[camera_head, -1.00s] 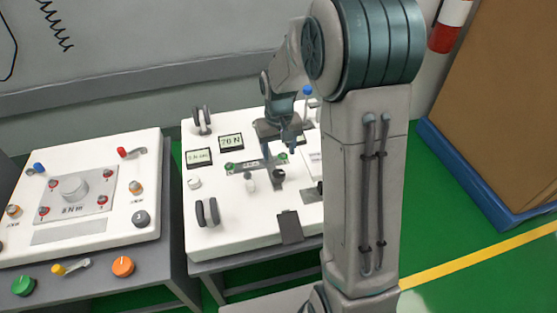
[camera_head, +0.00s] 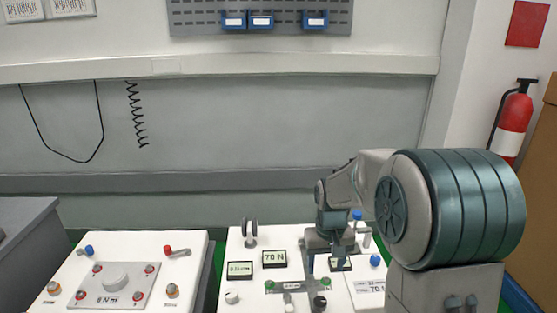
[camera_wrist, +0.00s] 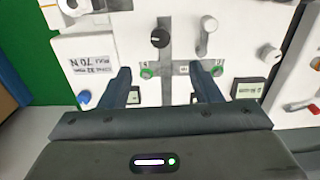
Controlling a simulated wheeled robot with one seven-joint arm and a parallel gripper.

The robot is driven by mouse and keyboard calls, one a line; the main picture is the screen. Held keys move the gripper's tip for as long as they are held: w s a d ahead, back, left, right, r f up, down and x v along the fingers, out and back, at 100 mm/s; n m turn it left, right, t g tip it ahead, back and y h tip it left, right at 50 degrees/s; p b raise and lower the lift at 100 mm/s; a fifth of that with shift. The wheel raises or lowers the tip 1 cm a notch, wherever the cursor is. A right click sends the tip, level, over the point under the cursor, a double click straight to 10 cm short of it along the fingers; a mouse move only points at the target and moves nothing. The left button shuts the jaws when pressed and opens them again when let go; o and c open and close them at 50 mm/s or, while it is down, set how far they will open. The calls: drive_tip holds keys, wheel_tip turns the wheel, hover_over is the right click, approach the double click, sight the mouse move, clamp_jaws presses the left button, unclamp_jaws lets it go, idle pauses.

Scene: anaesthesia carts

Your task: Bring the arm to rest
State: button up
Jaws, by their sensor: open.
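My gripper (camera_wrist: 164,78) is open and empty in the wrist view, its two dark fingers apart over the white cart top. Between and beyond the fingertips lie a grey plate with two green-ringed screws (camera_wrist: 148,72) and a black knob (camera_wrist: 160,38). I cannot tell whether the fingertips touch anything. In the head view my gripper (camera_head: 318,262) hangs low over the right white cart top (camera_head: 240,295), behind the grey plate. My arm's large teal joint covers the right part of that cart.
The left white cart (camera_head: 62,270) carries a grey plate with a round knob. On the right cart stand small displays (camera_head: 274,259) and a grey double-ring handle (camera_head: 249,232). A fire extinguisher (camera_head: 512,120) and a brown box (camera_head: 540,190) are at right.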

drive_tip(key=s+r+t+p, duration=0.2)
drive_tip(key=s+r+p, duration=1.1)
drive_tip(key=s+r, duration=0.7)
drive_tip(key=shift+r+m+t, duration=0.3)
drive_tip(key=shift+r, duration=0.3)
idle(0.6)
